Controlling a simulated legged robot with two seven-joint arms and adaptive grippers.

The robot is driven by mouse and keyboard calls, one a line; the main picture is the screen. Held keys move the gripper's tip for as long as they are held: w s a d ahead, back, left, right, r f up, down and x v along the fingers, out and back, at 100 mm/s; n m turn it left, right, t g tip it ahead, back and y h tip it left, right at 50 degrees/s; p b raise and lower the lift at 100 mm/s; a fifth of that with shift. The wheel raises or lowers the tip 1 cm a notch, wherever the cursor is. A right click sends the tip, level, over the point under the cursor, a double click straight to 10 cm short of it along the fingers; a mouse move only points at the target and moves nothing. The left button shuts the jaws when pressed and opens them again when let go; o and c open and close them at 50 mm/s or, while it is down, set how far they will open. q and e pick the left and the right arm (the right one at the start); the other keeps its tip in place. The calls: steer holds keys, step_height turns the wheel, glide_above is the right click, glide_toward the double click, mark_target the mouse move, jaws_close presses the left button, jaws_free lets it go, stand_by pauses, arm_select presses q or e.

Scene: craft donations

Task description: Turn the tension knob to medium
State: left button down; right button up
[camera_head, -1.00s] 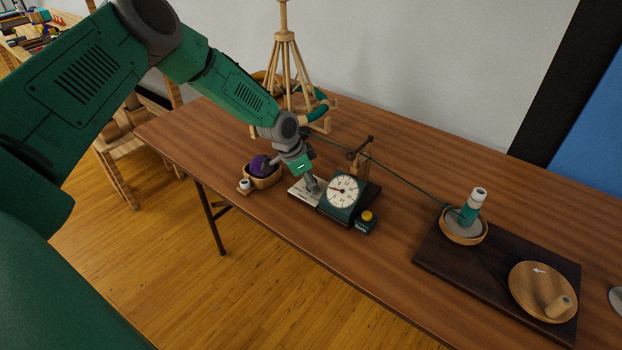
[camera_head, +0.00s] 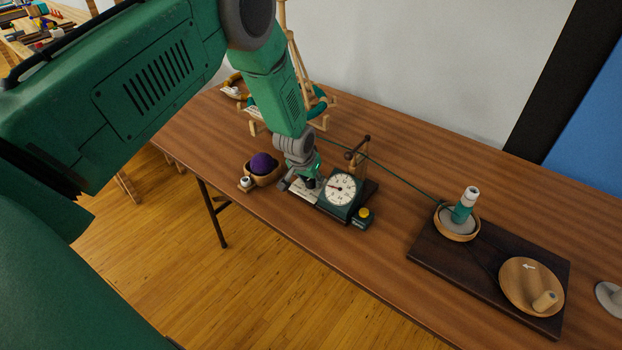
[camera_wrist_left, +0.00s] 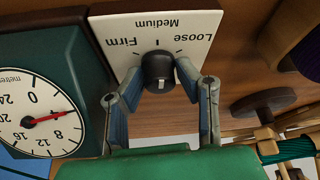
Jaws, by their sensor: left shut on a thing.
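The tension knob (camera_wrist_left: 158,72) is a dark round knob on a cream plate (camera_wrist_left: 125,30) printed Firm, Medium and Loose, which reads upside down in the left wrist view. A pale line shows on the knob's near side; I cannot tell which word it points to. My left gripper (camera_wrist_left: 158,84) is shut on the knob, one finger on each side. In the head view, my left gripper (camera_head: 300,187) is over the plate, left of the dial box (camera_head: 341,188), and hides most of it. My right gripper is not in view.
A round metre dial (camera_wrist_left: 36,117) with a red needle sits beside the plate. A bowl with a purple ball (camera_head: 262,163) stands to the left. A yellow button (camera_head: 364,212) is at the box's front. A dark board (camera_head: 420,252) carries a spool and wooden disc at right.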

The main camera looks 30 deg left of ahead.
arm_select(q)
steer(key=shift+w+r+n, duration=0.25)
steer(key=shift+w+n, duration=0.15)
steer(key=c, duration=1.2)
jaws_free()
steer(key=shift+s+f, duration=0.1)
steer(key=shift+f, duration=0.1)
steer(key=shift+s, duration=0.1)
steer(key=shift+s+r, duration=0.1)
steer(key=shift+r, duration=0.15)
steer(key=v, duration=1.1)
steer(key=shift+d, duration=0.2)
steer(key=shift+r, duration=0.1)
